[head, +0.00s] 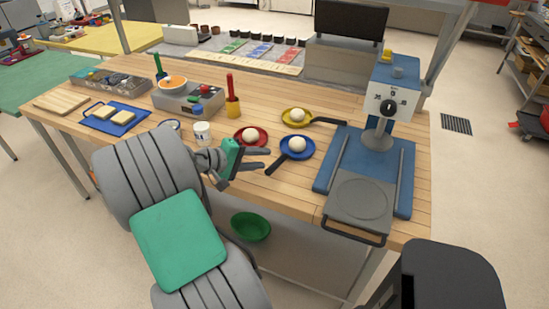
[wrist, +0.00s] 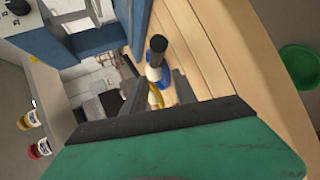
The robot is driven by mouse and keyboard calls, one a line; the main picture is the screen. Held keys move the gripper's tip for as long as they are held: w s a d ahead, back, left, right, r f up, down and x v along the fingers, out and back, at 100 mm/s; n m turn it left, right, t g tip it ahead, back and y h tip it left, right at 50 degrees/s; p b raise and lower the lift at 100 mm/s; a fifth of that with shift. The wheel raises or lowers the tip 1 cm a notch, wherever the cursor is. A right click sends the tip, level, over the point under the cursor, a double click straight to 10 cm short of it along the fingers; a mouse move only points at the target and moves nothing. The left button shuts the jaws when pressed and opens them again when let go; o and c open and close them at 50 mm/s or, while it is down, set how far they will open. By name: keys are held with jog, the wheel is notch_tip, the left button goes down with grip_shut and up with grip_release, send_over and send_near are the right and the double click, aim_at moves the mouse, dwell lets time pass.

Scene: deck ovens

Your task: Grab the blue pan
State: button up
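The blue pan (head: 297,147) lies on the wooden table with a pale round ball (head: 297,144) in it. Its dark handle (head: 277,163) points to the lower left, towards my gripper (head: 266,158). My gripper is open, its two fingers apart with nothing seen between them, just left of the pan near the handle. In the wrist view the blue pan (wrist: 168,76) shows only in part beyond the open gripper (wrist: 157,88), with its dark handle above it. I cannot tell the exact gap between fingers and handle.
A red pan (head: 252,136) with a ball sits close behind my gripper, and a yellow pan (head: 296,116) lies farther back. A white cup (head: 202,133) stands to the left. A blue machine (head: 391,95) with a grey plate stands right. A green bowl (head: 250,227) is below the tabletop.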

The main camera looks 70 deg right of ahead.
aim_at(281, 157)
jog(key=x, duration=0.5)
jog(key=p+x, duration=0.1)
jog(key=x, duration=0.1)
jog(key=shift+s+d+r, duration=0.1)
jog(key=shift+s, duration=0.45)
grip_shut()
